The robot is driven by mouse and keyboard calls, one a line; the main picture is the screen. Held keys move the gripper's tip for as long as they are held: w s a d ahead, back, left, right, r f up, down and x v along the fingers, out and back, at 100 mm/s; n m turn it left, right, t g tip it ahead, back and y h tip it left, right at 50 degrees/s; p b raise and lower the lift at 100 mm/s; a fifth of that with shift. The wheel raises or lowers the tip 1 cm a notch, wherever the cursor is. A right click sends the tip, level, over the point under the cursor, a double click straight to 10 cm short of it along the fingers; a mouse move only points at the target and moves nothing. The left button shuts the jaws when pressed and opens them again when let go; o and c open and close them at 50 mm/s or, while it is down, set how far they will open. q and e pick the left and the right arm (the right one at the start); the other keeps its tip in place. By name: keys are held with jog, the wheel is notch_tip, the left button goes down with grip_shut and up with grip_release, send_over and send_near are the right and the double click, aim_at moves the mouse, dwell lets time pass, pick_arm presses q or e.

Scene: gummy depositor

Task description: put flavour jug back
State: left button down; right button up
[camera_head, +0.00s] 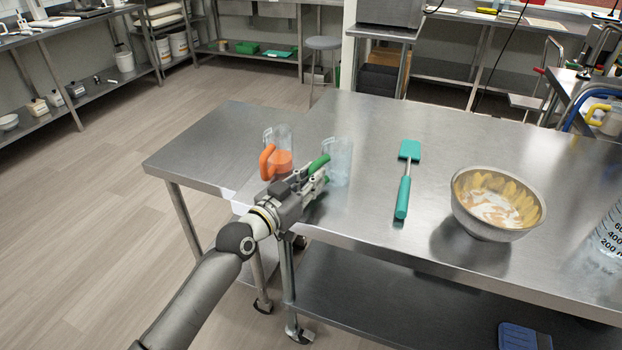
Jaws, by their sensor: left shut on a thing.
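A clear jug with a green handle (341,160) is upright at the left end of the large steel table (380,120). My left gripper (318,174) is shut on its green handle. I cannot tell whether the jug's base touches the table. My right gripper is not in view.
A teal spatula (404,190) lies on the large table, right of the green-handled jug. A clear measuring jug (609,235) is cut off at the right edge. The smaller table's left part is clear.

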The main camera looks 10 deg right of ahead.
pick_arm(q)
jog(key=c, duration=1.3)
grip_release()
jog(key=shift+c, duration=0.2)
jog(key=v, duration=1.2)
